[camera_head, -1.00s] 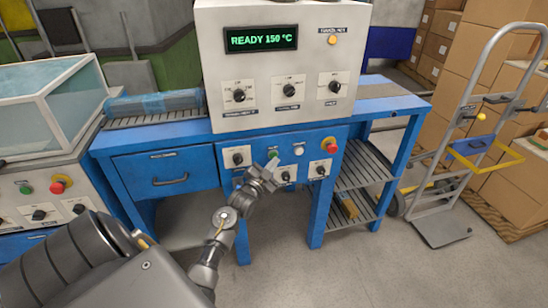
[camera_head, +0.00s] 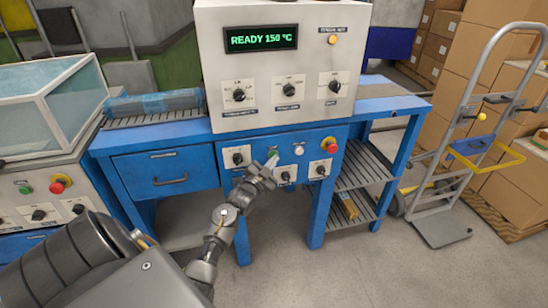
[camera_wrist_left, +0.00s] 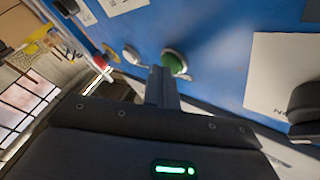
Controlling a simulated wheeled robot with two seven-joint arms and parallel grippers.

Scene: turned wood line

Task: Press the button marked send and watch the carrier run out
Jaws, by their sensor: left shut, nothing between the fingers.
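A blue front panel (camera_head: 256,147) below the grey control box carries the buttons. A green button (camera_wrist_left: 175,62) shows in the left wrist view, beside a white button (camera_wrist_left: 132,55). The white button also shows in the head view (camera_head: 299,150). My left gripper (camera_head: 270,163) is shut and empty, its tips at the panel by the green button. In the left wrist view its fingers (camera_wrist_left: 163,78) overlap the button's lower left edge; I cannot tell whether they touch it. The button labels are too small to read. My right gripper is out of view. No carrier can be made out.
The display (camera_head: 261,39) reads READY 150 °C. A red button (camera_head: 328,145) and several black knobs sit near my gripper. A blue translucent roll (camera_head: 155,104) lies on the left rollers. A hand truck (camera_head: 480,150) and cartons stand at right.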

